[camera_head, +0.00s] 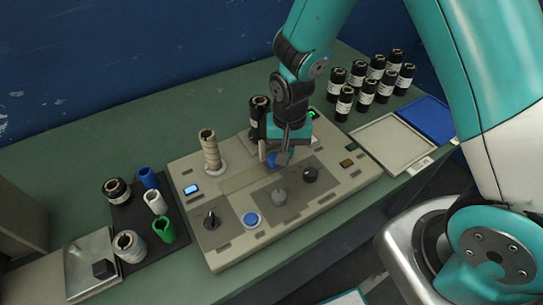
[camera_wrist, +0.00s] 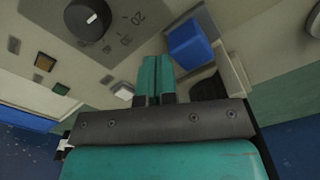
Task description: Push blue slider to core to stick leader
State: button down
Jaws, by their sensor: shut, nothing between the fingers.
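The blue slider (camera_wrist: 188,44) is a blue block on the machine panel, just beyond my gripper's fingertips and to their right in the wrist view. In the head view the blue slider (camera_head: 271,160) is partly hidden by my gripper (camera_head: 280,160). My gripper (camera_wrist: 152,60) is shut and empty, pointing down close to the panel. I cannot tell whether it touches the slider. The black core (camera_head: 259,117) stands upright on the machine behind my gripper, partly hidden by it. A beige roll (camera_head: 210,150) stands upright on the machine's left part. The leader cannot be made out.
The machine (camera_head: 220,238) carries knobs (camera_head: 310,174), a blue button (camera_head: 251,219) and a lit screen (camera_head: 190,190). Several black rolls (camera_head: 367,90) stand at the back right, near a pale tray (camera_head: 390,145) and a blue tray (camera_head: 428,117). Coloured tubes (camera_head: 164,230) stand on a dark mat at left.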

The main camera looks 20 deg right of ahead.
dwell(0.3)
send_near(256, 176)
jog(key=shift+s+a+f+p, duration=0.1)
jog(key=shift+a+f+p, duration=0.15)
jog(key=shift+f, duration=1.05)
jog(key=shift+s+a+f+p, duration=0.15)
jog(key=shift+a+f, duration=0.2)
jog(key=shift+f, duration=0.95)
jog(key=shift+w+d, duration=0.25)
jog(key=shift+d, duration=0.4)
notch_tip(256, 176, up, 8)
jog(key=p, duration=0.7)
jog(key=s+d+r+n+y, duration=0.2)
jog(key=s+r+n, duration=0.3)
jog(key=s+r, duration=0.3)
jog(key=s+d+r+n+y, duration=0.2)
jog(key=s+r+n, duration=0.4)
jog(key=r, duration=0.9)
jog(key=shift+s+r, duration=0.2)
jog(key=shift+s, duration=1.05)
